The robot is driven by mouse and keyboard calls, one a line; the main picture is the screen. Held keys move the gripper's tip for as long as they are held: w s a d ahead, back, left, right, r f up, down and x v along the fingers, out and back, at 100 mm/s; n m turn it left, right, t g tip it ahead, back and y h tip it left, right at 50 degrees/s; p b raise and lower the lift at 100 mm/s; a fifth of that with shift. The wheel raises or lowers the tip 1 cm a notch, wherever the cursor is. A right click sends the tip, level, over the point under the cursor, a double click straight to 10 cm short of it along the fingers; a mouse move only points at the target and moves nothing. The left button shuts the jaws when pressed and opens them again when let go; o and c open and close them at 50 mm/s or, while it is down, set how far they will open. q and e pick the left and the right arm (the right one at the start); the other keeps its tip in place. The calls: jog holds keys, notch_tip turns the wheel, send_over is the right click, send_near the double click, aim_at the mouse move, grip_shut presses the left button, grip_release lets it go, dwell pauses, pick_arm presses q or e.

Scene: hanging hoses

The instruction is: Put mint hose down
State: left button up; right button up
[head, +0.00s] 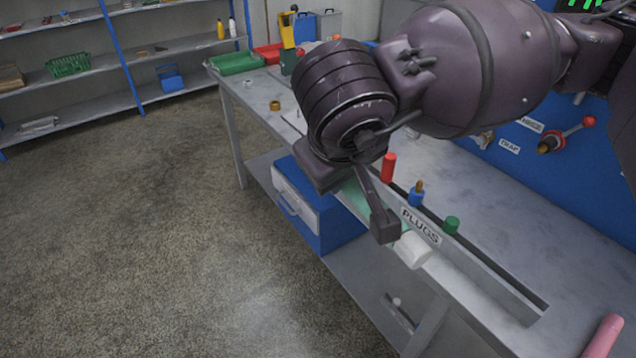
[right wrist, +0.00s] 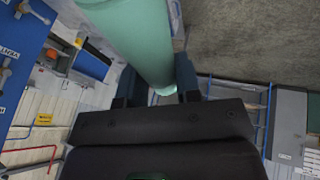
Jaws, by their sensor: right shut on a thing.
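The mint hose (head: 356,198) shows partly behind my right gripper (head: 380,222) in the head view, near the front edge of the bench. A white end piece (head: 412,250) sticks out past the finger. In the right wrist view the mint hose (right wrist: 140,40) runs between the two fingers of my right gripper (right wrist: 158,85), which is shut on it. The gripper and wrist hide much of the hose in the head view, and I cannot tell whether it touches the bench. My left gripper is not in view.
The bench (head: 500,215) has a long slot labelled PLUGS, with a red plug (head: 388,167), a blue plug (head: 416,194) and a green plug (head: 451,225). A pink hose (head: 604,337) is at the lower right. A blue toolbox (head: 318,215) stands on the bench's lower shelf.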

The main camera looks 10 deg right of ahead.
jog(key=shift+d+r+m, duration=0.15)
jog(key=shift+r+m, duration=0.15)
jog(key=shift+r, duration=0.05)
jog(key=w+a+m+g+h, duration=0.15)
jog(key=w+a+m, duration=0.25)
jog(key=w+a, duration=0.5)
jog(key=s+d+f+n+y, duration=0.2)
jog(key=f+n, duration=0.3)
jog(key=n, duration=0.3)
jog(key=s+d+f+n+y, duration=0.1)
jog(key=s+f+n+y, duration=0.2)
jog(key=f+n+y, duration=0.2)
jog(key=f+n, duration=0.1)
jog(key=n, duration=0.2)
jog(key=shift+s+d+f+n, duration=0.15)
jog(key=shift+s+d+n, duration=0.15)
jog(key=shift+s+d, duration=0.1)
jog(key=shift+t, duration=0.25)
